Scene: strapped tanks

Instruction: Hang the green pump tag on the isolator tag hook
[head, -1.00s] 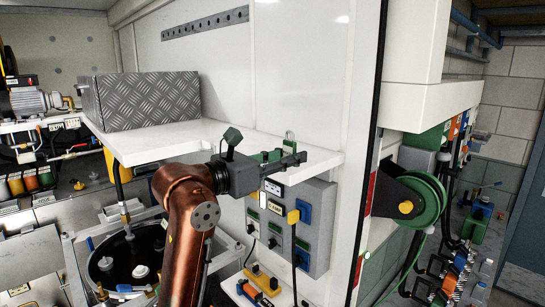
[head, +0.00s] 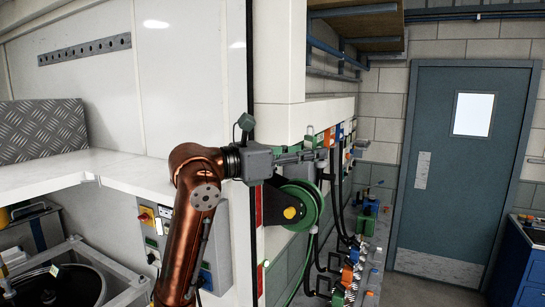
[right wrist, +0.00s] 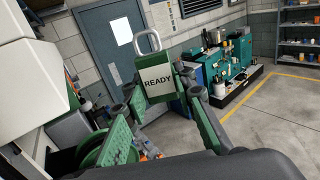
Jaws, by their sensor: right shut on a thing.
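The green pump tag (right wrist: 156,84) has a white label reading READY and a metal loop at its top. In the right wrist view it stands upright between the fingertips of my right gripper (right wrist: 160,92), which is shut on it. In the head view my right gripper (head: 322,153) is above and in front of the green hose reel. The tag (head: 309,140) is small there and partly covered by the fingers. I cannot make out the isolator tag hook in either view. My left gripper is not in view.
A green hose reel (head: 308,206) is on the white cabinet's side. Colored boxes and hoses line the wall behind it. A blue-grey door (head: 457,150) is at the right. A white shelf (head: 110,170) with a diamond-plate box (head: 42,130) is at the left.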

